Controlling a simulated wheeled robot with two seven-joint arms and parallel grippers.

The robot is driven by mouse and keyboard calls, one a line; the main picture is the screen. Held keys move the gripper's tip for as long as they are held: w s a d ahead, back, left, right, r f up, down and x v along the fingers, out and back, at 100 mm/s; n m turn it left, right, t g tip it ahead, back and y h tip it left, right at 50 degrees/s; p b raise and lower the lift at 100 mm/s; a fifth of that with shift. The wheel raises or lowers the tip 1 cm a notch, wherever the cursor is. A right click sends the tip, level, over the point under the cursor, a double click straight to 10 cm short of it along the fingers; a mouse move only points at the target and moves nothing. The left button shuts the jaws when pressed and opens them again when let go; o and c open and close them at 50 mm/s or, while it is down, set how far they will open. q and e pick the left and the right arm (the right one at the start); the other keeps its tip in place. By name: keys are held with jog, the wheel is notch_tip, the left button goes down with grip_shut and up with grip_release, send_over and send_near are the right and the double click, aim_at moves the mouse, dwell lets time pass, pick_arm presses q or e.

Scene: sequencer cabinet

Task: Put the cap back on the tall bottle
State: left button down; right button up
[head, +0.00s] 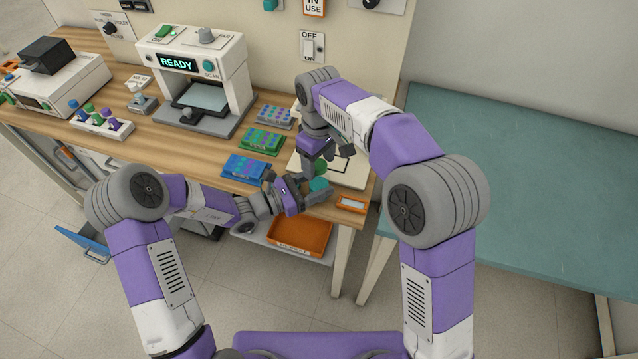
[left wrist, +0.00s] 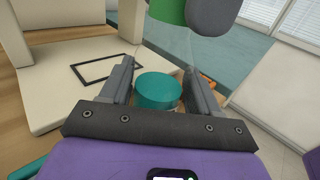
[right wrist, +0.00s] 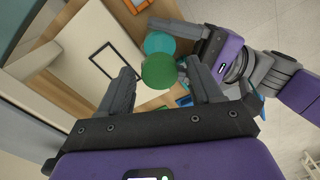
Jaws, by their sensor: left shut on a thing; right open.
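A round teal piece (left wrist: 157,92) sits between the fingers of my left gripper (head: 312,190), which is shut on it above the right end of the bench. It also shows in the head view (head: 318,184) and the right wrist view (right wrist: 158,42). A round green piece (right wrist: 158,71) lies between the spread fingers of my right gripper (head: 318,164), which is open, close to the teal piece. The green piece also shows in the left wrist view (left wrist: 166,10). I cannot tell which piece is cap and which is bottle, nor whether they touch. Most of the bottle's body is hidden.
A white board with a black outline (left wrist: 100,72) lies beneath the grippers. Blue (head: 246,168) and green (head: 262,140) racks stand left of it. A scanner (head: 195,75) reads READY. An orange tray (head: 300,236) sits below the bench. The teal table (head: 520,180) is clear.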

jog(key=c, duration=1.1)
jog(key=o, duration=1.3)
jog(key=shift+c, duration=0.2)
notch_tip(320, 180, up, 12)
pick_arm(q)
jog(key=shift+c, duration=0.8)
grip_release()
jog(key=shift+a, duration=0.1)
